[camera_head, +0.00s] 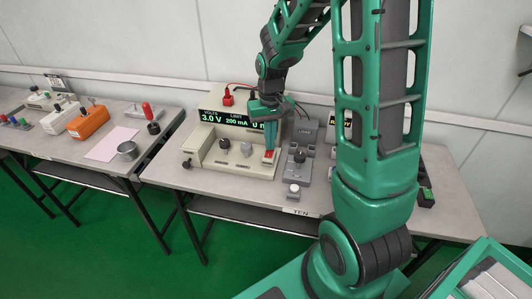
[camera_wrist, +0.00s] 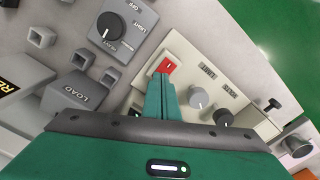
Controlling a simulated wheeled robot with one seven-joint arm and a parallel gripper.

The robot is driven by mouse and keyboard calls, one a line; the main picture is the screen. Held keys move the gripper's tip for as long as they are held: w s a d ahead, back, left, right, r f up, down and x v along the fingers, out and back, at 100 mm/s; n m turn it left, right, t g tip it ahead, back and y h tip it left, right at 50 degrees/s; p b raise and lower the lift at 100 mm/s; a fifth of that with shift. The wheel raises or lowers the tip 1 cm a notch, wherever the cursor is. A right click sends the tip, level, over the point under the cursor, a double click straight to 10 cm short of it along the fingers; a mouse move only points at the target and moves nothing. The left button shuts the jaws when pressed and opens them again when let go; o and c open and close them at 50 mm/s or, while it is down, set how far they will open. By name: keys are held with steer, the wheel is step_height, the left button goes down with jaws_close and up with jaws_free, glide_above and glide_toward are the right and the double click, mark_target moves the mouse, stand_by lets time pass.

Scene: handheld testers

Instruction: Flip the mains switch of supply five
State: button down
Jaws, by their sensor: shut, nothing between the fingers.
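A beige supply (camera_head: 205,140) stands on the right-hand table. Its green display (camera_head: 235,121) is lit and reads 3.0 V and 200 mA; my gripper covers its right end. A red rocker switch (camera_head: 269,154) sits at the front right of its panel. It also shows in the wrist view as a red switch (camera_wrist: 167,66) with a white mark. My gripper (camera_head: 268,149) is shut and empty, pointing down with its tips at the switch. In the wrist view its fingertips (camera_wrist: 160,80) overlap the switch's near edge. I cannot tell whether they touch. No number five is legible on the supply.
Supply knobs (camera_wrist: 197,97) stand beside the switch. A grey box with a dial (camera_wrist: 112,31) and a LOAD unit (camera_wrist: 80,92) are close on the other side. The table edge bears a "TEN" label (camera_head: 301,212). Another table (camera_head: 70,143) with instruments stands at left.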

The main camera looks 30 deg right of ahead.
steer(key=shift+f, duration=0.2)
step_height(320, 180, up, 7)
stand_by(1.1)
stand_by(0.5)
steer(key=s+d+r+m, duration=0.1)
steer(key=s+r, duration=0.1)
steer(key=s, duration=1.1)
steer(key=s+d+r+m, duration=0.2)
steer(key=s+r, duration=0.1)
steer(key=s, duration=1)
steer(key=shift+w, duration=0.15)
